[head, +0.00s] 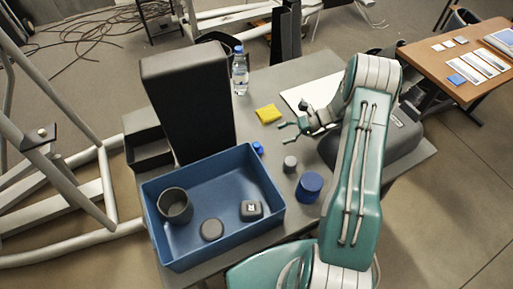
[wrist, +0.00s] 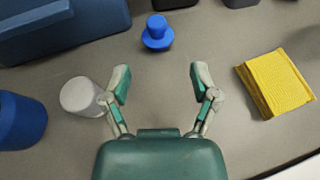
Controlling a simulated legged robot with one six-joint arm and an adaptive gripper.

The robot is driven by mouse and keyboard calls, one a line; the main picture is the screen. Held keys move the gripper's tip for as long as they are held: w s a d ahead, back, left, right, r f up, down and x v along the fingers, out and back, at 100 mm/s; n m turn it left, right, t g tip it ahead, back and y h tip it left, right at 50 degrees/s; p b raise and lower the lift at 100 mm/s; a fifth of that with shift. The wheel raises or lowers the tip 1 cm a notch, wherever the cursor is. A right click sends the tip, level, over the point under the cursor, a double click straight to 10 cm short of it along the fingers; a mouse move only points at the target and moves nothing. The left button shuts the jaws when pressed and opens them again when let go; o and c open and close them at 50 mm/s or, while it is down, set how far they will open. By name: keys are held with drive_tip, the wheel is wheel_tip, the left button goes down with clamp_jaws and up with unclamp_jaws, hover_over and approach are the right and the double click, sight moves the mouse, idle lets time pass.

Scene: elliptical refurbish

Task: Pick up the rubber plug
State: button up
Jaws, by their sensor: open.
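A small blue stepped piece with a wide brim (wrist: 157,35), which looks like the rubber plug, stands on the grey table. In the head view it shows as a small blue piece (head: 258,149) just right of the blue tray. My gripper (wrist: 160,75) is open and empty, its two fingers spread wide. In the wrist view the blue piece is beyond the fingertips, roughly centred between them, and not touched. In the head view my gripper (head: 285,131) is above the table, with its fingers pointing left. Nothing hides the blue piece in the wrist view.
A pale grey cylinder (wrist: 84,97) is close beside the left finger. A blue cylinder (head: 309,187), yellow pad (head: 269,114) and water bottle (head: 240,72) are on the table. The blue tray (head: 268,190) holds a dark cup (head: 175,206) and other small items.

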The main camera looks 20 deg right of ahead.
sight(257, 146)
drive_tip(key=x, duration=1)
drive_tip(key=shift+s+a+f, duration=0.2)
drive_tip(key=shift+a+f, duration=0.1)
drive_tip(key=c, duration=0.5)
drive_tip(key=shift+c, duration=0.9)
